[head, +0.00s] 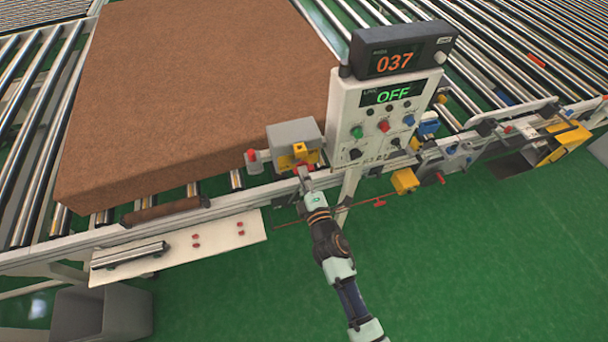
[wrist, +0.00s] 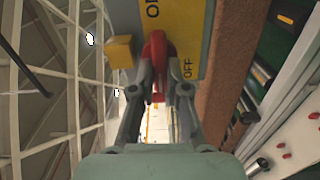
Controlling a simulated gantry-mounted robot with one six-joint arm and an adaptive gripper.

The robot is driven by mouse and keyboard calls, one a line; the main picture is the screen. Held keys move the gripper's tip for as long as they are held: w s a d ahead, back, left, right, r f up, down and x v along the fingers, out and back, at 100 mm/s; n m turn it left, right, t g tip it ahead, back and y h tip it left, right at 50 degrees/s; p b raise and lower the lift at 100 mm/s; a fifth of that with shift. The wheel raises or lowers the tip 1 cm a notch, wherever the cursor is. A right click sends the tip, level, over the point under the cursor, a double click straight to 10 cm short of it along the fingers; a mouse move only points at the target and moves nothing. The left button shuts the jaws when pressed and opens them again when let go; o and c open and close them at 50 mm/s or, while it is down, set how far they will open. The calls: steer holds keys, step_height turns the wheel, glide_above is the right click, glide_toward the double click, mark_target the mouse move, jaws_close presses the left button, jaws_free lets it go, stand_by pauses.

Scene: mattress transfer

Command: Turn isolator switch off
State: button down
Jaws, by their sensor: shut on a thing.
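The isolator switch is a grey box (head: 294,131) with a yellow front plate (head: 299,151), mounted at the conveyor's edge left of the control panel. Its red handle (wrist: 156,48) is between my gripper's fingers (wrist: 158,88) in the wrist view, and the fingers are shut on it. The yellow plate (wrist: 190,25) there carries the label ON at the top and OFF at the right of the handle. I cannot tell which label the handle points to. In the head view my gripper (head: 304,174) reaches the switch from below and hides most of the handle.
The control panel (head: 345,112) stands just right of the switch, with a display reading OFF and a box above reading 037. A large brown mattress (head: 190,90) lies on the rollers behind. A red-tipped knob (head: 251,155) is close left. Green floor (head: 480,250) is clear in front.

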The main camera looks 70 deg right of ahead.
steer(key=shift+n, duration=0.3)
stand_by(0.4)
steer(key=c, duration=1.2)
jaws_free()
steer(key=shift+o, duration=0.2)
steer(key=v, duration=1.2)
